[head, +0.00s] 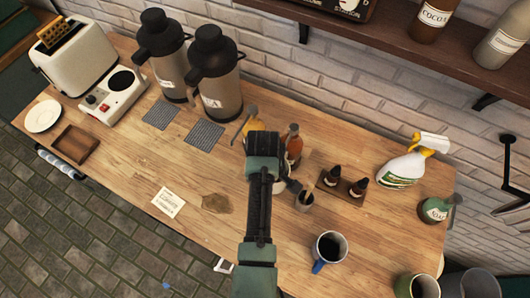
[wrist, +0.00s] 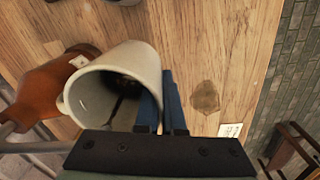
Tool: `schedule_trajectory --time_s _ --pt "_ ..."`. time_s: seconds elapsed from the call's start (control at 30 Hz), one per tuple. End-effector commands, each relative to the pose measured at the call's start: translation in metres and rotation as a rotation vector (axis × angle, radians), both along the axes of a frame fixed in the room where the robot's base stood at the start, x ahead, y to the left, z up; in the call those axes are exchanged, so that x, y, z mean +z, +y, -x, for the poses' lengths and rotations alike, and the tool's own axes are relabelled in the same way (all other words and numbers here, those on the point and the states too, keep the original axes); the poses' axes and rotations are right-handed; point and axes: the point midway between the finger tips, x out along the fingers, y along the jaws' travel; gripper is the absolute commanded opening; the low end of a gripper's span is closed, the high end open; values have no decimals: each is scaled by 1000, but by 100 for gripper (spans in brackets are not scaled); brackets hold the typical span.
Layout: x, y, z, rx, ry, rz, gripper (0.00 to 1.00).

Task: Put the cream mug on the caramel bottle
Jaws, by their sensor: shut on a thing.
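My gripper (wrist: 161,98) is shut on the wall of the cream mug (wrist: 118,75) in the wrist view. The mug is tilted, with its open mouth and dark inside showing. In the head view my arm hides most of the mug. The brown-orange bottle, which I take as the caramel bottle (head: 294,148), stands just right of my gripper in the head view. It appears left of the mug in the wrist view (wrist: 40,90); I cannot tell whether they touch.
A yellow bottle (head: 250,130) stands behind my gripper. A small dark-bottle tray (head: 343,188), a spray bottle (head: 398,168) and a blue-handled mug (head: 328,248) are to the right. Two dispensers (head: 215,85) stand at the back left. The table's front left is mostly clear.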

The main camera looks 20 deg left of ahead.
Motion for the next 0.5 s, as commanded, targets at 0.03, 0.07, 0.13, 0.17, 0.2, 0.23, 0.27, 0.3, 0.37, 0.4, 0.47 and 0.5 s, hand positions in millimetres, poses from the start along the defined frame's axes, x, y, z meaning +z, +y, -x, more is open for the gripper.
schedule_trajectory --time_s 0.03,0.07,0.13,0.17,0.2,0.23,0.27,0.3,0.37,0.4,0.47,0.5 --pt "0 0 1 0 2 0 0" --pt "-1 0 2 0 4 1 11" --pt "-1 0 2 0 6 1 24" --pt "-1 0 2 0 6 1 29" --pt "-2 0 2 0 6 1 36" --pt "-2 0 2 0 6 1 36" --pt "-2 0 2 0 7 1 36" --pt "-2 0 2 0 7 1 36" --pt "-2 0 2 0 7 1 36" --pt "-2 0 2 0 7 1 36" --pt "-2 0 2 0 7 2 36" --pt "-2 -1 2 0 7 2 36"
